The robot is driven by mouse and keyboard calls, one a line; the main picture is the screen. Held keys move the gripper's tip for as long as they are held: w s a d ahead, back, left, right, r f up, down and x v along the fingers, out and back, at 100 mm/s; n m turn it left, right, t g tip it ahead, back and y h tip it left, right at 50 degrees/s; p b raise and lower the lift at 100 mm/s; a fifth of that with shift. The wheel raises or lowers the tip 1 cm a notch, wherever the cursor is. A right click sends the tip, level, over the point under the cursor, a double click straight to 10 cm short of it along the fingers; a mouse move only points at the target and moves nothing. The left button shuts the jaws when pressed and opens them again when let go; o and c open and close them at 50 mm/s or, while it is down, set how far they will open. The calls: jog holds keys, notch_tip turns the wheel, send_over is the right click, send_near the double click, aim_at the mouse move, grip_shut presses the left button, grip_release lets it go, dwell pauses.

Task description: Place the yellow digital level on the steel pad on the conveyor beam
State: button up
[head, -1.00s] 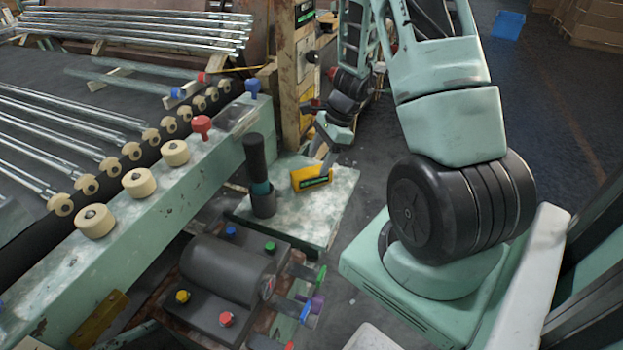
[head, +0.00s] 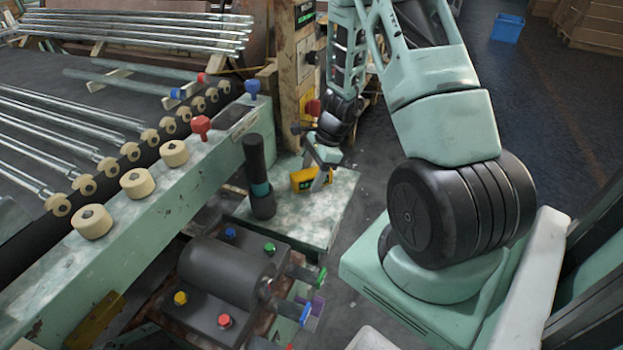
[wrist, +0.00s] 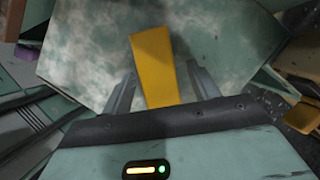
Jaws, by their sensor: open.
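The yellow digital level (head: 300,180) sits on the mottled pale-green stand top beside the conveyor. In the wrist view the level (wrist: 155,62) shows as a yellow bar between my fingers. My gripper (head: 321,178) is open, with its fingers down around the level, one on each side. In the wrist view a gap shows between the right finger and the level; I cannot tell whether the left finger touches it. The gripper hides part of the level in the head view. The steel pad (head: 243,122) is a grey patch on the conveyor beam (head: 150,222), between a red and a blue knob; it looks bare.
A dark upright cylinder (head: 257,170) stands on the stand top (head: 300,222), close left of the level. A wooden post (head: 293,75) rises behind. A dark motor unit (head: 225,275) with coloured knobs lies in front. Cream rollers (head: 138,182) line the beam.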

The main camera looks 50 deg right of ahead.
jog(key=shift+f, duration=0.2)
dwell(0.3)
jog(key=c, duration=1.3)
grip_shut()
jog(key=shift+r, duration=0.15)
